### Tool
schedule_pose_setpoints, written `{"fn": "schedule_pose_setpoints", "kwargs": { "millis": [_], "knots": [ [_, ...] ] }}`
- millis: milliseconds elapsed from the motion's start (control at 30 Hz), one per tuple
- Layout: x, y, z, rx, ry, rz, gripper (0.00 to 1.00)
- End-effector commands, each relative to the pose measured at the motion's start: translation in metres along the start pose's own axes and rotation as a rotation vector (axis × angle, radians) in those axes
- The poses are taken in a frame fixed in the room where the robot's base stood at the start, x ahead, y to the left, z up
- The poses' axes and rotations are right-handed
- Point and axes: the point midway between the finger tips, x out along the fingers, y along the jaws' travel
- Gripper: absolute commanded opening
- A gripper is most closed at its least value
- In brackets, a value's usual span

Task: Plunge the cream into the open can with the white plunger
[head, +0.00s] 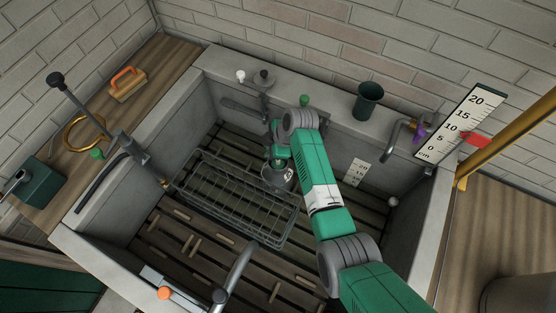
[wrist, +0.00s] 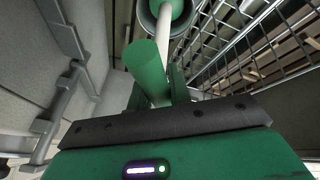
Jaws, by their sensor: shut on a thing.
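In the head view my gripper (head: 278,152) is down inside the stone basin, just above a grey can (head: 279,179) with a small white label. In the wrist view my gripper (wrist: 152,98) is shut on a green cylindrical handle (wrist: 148,72). A thin white rod (wrist: 161,44), apparently part of this white plunger, runs from there toward a round grey-rimmed opening (wrist: 146,14) at the top edge, apparently the can's mouth, with something green inside. I cannot tell how deep the plunger is. The cream is not visible.
A wire rack (head: 240,200) stands just left of the can. Slatted boards (head: 190,240) cover the basin floor. A dark green cup (head: 367,101), a green knob (head: 304,100) and a tap (head: 397,131) are at the back ledge. A ruler board (head: 462,122) stands right.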

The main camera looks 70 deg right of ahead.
Motion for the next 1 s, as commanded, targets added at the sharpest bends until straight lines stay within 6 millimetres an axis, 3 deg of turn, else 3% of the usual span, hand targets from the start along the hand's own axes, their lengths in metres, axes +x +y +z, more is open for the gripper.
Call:
{"fn": "schedule_pose_setpoints", "kwargs": {
  "millis": [500, 1000],
  "knots": [
    [-0.057, 0.012, -0.024, 0.000, 0.000, 0.001, 0.00],
    [-0.053, 0.011, -0.022, 0.000, 0.000, 0.000, 0.00]
  ]
}}
